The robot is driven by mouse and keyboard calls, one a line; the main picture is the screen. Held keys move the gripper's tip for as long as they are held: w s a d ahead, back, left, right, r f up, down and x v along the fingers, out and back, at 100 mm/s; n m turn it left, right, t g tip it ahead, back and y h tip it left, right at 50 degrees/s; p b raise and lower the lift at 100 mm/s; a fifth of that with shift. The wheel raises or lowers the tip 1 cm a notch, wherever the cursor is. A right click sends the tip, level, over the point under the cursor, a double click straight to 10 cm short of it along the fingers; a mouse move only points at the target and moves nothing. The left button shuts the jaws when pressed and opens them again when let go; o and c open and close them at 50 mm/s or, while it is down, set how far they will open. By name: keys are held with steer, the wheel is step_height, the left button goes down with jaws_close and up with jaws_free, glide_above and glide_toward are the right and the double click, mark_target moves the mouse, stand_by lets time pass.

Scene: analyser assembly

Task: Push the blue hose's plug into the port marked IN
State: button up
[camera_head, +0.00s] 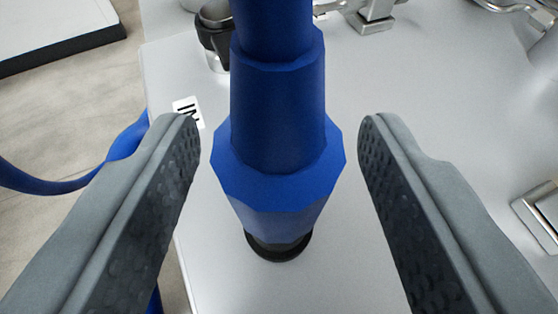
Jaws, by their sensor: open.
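The blue hose's plug (278,160) stands upright in the middle of the view, with a wide faceted collar and the hose rising from its top. Its lower end meets a black ring-shaped port (279,247) on the light grey panel (335,270). How deep the plug sits in the port cannot be told. A white label (187,107) reading IN lies to the left of the plug, partly behind my left finger. My gripper (278,135) is open, with one finger on each side of the plug and a gap on both sides.
The blue hose (50,187) loops past the panel's left edge, over the floor. A dark and metal fitting (214,35) stands behind the plug. Metal brackets (375,15) are at the back and right (540,210). A white slab with a black edge (60,30) is at upper left.

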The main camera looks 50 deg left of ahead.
mark_target(278, 24)
steer(key=shift+x, duration=1.05)
steer(key=shift+c, duration=0.4)
steer(key=c, duration=1)
steer(key=shift+r, duration=2.25)
